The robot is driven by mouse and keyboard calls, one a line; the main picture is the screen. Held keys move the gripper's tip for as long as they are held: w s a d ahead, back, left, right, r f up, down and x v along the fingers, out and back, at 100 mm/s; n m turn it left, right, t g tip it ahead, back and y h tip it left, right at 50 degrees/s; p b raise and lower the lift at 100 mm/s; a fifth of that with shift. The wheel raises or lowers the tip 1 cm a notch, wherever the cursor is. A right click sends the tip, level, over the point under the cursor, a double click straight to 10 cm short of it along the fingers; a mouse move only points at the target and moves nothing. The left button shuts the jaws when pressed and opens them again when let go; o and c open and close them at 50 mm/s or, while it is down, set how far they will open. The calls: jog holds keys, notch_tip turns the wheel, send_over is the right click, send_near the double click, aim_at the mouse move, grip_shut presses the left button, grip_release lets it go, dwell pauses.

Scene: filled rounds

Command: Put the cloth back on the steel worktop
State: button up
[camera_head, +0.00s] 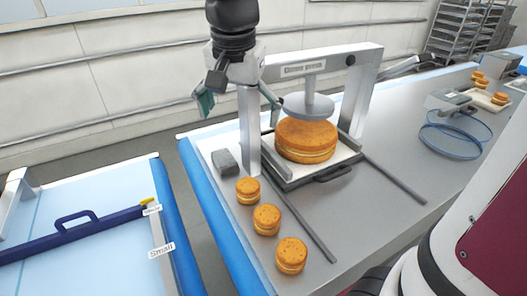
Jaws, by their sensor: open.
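A small dark grey thing, which looks like the folded cloth (224,162), lies on the steel worktop (375,215) near its left end, just left of the press frame. My gripper (238,104) hangs above and behind it in the picture, beside the left post of the press. In this view the gripper is apart from the cloth. How far above the worktop it is cannot be told exactly.
A press (310,68) stands over a large filled cake (306,141) on a tray. Several small filled rounds (267,219) line the front. A dark bar (395,180) lies right. A blue-topped table (85,262) stands left across a gap. Blue rings (455,140) lie farther right.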

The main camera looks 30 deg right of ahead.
jog(key=s+f+n+t+y, duration=0.1)
jog(key=s+n+t, duration=0.2)
jog(key=s+n, duration=0.5)
jog(key=s, duration=0.8)
jog(key=shift+s+d+f+n, duration=0.15)
jog(key=shift+s+f+n, duration=0.05)
jog(key=shift+n, duration=0.2)
jog(key=shift+c, duration=0.6)
